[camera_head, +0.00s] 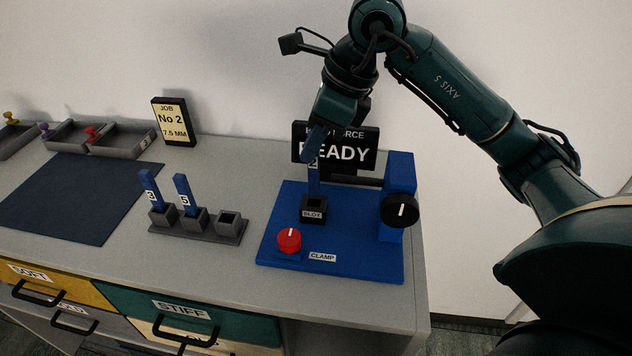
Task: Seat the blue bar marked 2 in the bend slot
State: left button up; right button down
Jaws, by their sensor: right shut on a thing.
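The blue bar marked 2 (314,182) stands upright at the black block labelled SLOT (313,212) on the blue press base. Its lower end meets the top of the block; how deep it sits inside I cannot tell. My right gripper (315,153) comes down from above and is shut on the bar's upper end, partly hiding it. My left gripper is not in view.
The press base (365,262) carries a red clamp knob (289,240) and a black dial (400,210). A READY display (345,150) stands close behind the gripper. A grey rack (228,235) holds bars 3 (148,188) and 5 (183,192), its right socket empty. A dark mat (70,195) lies clear.

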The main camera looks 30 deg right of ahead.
aim_at(319, 159)
jog(key=shift+f, duration=2.8)
jog(key=shift+f+b, duration=0.2)
jog(key=shift+b, duration=0.1)
jog(key=c, duration=1.5)
grip_release()
jog(key=shift+o, duration=0.2)
jog(key=shift+r, duration=0.1)
jog(key=shift+r+p, duration=0.3)
jog(key=shift+p, duration=0.05)
jog(key=v, duration=1.1)
jog(key=shift+s+d+r, duration=0.15)
jog(key=shift+s+r, duration=0.05)
jog(key=shift+r, duration=0.1)
